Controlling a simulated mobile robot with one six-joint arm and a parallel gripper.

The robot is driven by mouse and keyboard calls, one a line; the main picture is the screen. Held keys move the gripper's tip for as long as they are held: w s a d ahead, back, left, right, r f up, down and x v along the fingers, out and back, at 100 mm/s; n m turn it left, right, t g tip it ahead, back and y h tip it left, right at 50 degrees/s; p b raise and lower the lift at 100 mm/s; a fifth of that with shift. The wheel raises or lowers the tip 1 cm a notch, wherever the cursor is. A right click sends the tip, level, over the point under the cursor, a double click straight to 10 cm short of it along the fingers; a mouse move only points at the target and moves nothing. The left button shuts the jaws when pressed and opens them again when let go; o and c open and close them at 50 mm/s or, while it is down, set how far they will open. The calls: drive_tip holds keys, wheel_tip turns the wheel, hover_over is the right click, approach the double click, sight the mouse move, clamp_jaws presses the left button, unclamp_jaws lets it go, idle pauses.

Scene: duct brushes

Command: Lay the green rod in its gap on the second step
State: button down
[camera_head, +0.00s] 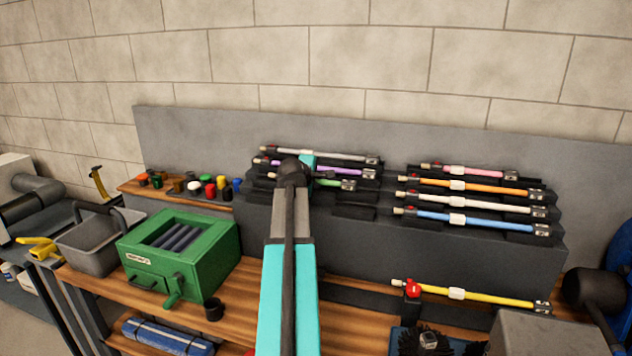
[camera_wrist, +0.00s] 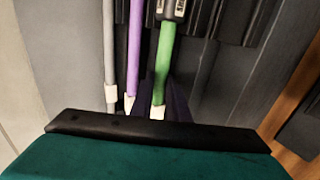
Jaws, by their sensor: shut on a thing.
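The green rod (camera_head: 334,184) is at the left bank of the stepped dark rack (camera_head: 300,230), in front of the purple rod (camera_head: 266,162). Its dark-and-silver end points right, and my arm hides its middle. My gripper (camera_wrist: 172,105) is shut on the green rod, which also shows in the wrist view (camera_wrist: 165,60), beside the purple rod (camera_wrist: 134,50). In the head view the fingertips are hidden behind my wrist. I cannot tell whether the green rod touches its step. A dark holder (camera_head: 352,212) shows bare on the step below it.
A grey rod (camera_head: 320,153) lies on the top step behind. Pink, orange, white and blue (camera_head: 480,221) rods fill the right bank. A yellow rod (camera_head: 480,297) lies low in front. A green box (camera_head: 190,255) and grey bin (camera_head: 88,255) stand left on the wooden bench.

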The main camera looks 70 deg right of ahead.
drive_tip(key=shift+f, duration=0.3)
drive_tip(key=c, duration=1.6)
unclamp_jaws()
drive_tip(key=shift+a, duration=0.1)
drive_tip(key=shift+b+v, duration=1.2)
drive_tip(key=shift+v, duration=5.65)
drive_tip(key=shift+r, duration=0.1)
